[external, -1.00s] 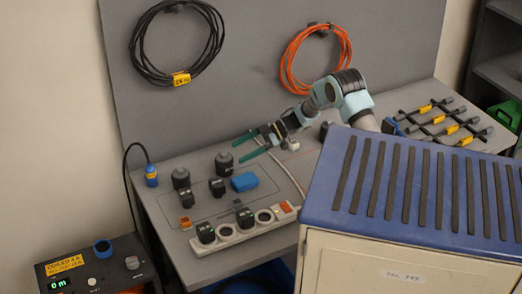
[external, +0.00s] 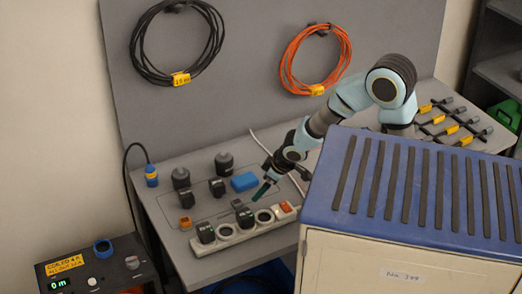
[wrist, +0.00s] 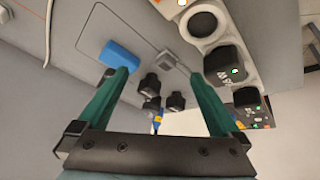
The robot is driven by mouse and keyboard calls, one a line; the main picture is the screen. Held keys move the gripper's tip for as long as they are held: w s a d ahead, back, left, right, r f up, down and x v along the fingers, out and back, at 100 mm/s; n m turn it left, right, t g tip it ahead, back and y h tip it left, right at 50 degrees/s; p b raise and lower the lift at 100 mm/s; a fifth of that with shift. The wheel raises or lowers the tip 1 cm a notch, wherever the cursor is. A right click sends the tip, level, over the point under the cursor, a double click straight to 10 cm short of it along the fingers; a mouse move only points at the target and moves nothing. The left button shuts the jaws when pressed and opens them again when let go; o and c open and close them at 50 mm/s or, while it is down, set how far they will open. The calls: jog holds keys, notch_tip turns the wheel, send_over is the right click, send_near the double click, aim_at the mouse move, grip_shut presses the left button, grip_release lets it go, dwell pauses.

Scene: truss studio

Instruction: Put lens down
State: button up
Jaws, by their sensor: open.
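My gripper (external: 258,195) points down over the workbench, just right of the blue block and behind the power strip. In the wrist view, its two green fingers are wide apart, with nothing held between them (wrist: 162,73). Two dark round-topped cylinders (external: 181,178) (external: 224,163) stand at the back of the bench; I cannot tell whether either is a lens. No piece is clearly a lens. The blue block (external: 245,182) lies on the bench and shows by the left finger in the wrist view (wrist: 118,54).
A white power strip (external: 228,238) with black adapters (external: 206,232) (external: 245,217) runs along the bench front. Small black blocks (external: 217,188) stand left of the blue block. A blue-topped cabinet (external: 322,205) blocks the front right. A white cable (external: 262,143) lies behind.

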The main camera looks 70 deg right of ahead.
jog(key=s+a+g, duration=0.2)
jog(key=s+a, duration=0.2)
jog(key=s, duration=0.3)
jog(key=s+a+f+g+y, duration=0.1)
jog(key=s+a, duration=0.4)
jog(key=s, duration=0.1)
jog(key=shift+s+f+m+g+y, duration=0.3)
jog(key=shift+s+g, duration=0.1)
dwell(0.4)
